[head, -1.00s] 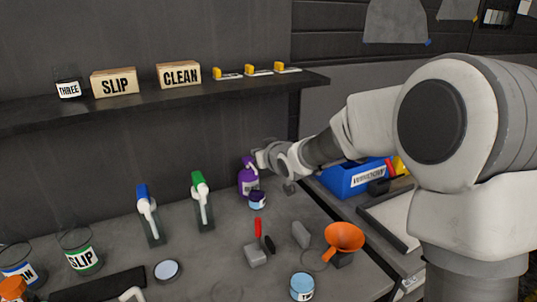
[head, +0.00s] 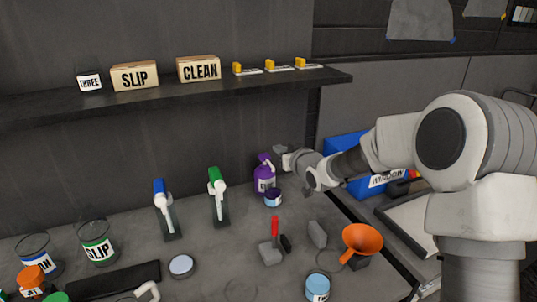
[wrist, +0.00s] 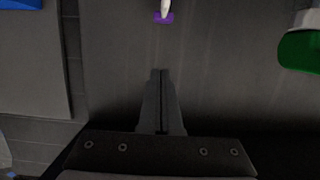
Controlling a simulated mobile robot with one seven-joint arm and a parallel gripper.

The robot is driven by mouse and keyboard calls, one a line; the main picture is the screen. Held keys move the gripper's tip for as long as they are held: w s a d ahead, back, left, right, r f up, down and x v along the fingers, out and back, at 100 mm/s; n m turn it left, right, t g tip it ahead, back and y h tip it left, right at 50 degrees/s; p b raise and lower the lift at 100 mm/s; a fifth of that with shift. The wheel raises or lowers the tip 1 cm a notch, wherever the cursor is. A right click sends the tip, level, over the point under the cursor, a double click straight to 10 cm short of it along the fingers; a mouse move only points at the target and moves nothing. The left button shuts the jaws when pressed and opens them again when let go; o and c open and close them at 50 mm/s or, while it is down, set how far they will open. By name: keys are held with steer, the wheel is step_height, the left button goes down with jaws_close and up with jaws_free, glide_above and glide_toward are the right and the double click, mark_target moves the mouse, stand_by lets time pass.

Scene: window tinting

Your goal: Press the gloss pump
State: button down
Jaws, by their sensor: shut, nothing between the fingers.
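A purple pump bottle (head: 264,180) with a pale label and a purple pump head stands upright at the back of the bench, against the wall. I take it for the gloss pump; its label is too small to read. My gripper (head: 279,151) is just right of and slightly above the pump head, and I see no clear contact. In the wrist view my gripper (wrist: 161,72) has its two fingers together and empty. A purple pump head with a pale nozzle (wrist: 164,15) shows ahead of the fingertips, apart from them.
A small dark jar (head: 273,198) stands in front of the bottle. Green-topped (head: 216,180) and blue-topped (head: 159,187) spray bottles stand to the left. A shelf (head: 200,92) runs above. A blue bin (head: 345,150) is at the right, an orange funnel (head: 361,240) in front.

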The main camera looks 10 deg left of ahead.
steer(key=p, duration=0.1)
glide_above(268, 160)
step_height(268, 160, down, 2)
steer(key=shift+w+a+f, duration=0.15)
steer(key=shift+f, duration=0.1)
step_height(268, 160, down, 3)
steer(key=shift+r, duration=0.2)
steer(key=shift+f, duration=0.65)
